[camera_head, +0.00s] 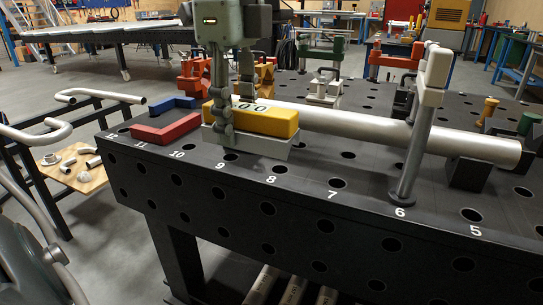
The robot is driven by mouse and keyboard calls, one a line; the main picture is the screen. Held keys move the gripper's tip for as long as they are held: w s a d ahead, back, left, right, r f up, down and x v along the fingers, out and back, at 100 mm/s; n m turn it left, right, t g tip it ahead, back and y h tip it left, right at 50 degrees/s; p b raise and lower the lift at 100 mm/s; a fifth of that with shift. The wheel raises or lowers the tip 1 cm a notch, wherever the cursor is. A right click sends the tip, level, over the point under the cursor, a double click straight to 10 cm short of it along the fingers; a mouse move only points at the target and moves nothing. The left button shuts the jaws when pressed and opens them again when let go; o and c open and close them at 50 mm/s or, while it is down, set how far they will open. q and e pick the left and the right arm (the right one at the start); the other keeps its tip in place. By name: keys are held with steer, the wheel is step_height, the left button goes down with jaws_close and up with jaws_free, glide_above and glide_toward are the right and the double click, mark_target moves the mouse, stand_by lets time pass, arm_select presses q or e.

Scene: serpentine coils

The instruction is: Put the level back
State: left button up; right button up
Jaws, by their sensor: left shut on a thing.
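The level is a yellow block (277,124) with two round vials on top, in the middle left of the camera_head view. My left gripper (236,108) comes down from above and is shut on the level near its left end, with one finger on the near side and one behind. The level is upright and roughly horizontal, directly over a light grey block (250,144) near the table's front edge. I cannot tell whether it rests on that block or hangs just above it. My right gripper is not in view.
A long silver pipe (390,130) lies just behind the level on dark V-blocks (466,174). A post clamp (417,130) stands to the right. Red (165,130) and blue (172,106) angle pieces lie to the left on the perforated black table (300,185).

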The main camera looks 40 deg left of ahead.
arm_select(q)
glide_above(272, 173)
step_height(272, 173, down, 4)
steer(key=shift+s+a+r, duration=0.1)
steer(key=shift+r, duration=0.15)
steer(key=shift+f, duration=0.15)
step_height(272, 173, down, 4)
steer(key=shift+r+p, duration=0.1)
steer(key=shift+p, duration=0.2)
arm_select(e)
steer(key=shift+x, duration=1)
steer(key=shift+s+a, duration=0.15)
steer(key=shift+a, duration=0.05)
arm_select(q)
steer(key=shift+f, duration=0.2)
steer(key=o, duration=1.1)
steer(key=shift+o, duration=1.4)
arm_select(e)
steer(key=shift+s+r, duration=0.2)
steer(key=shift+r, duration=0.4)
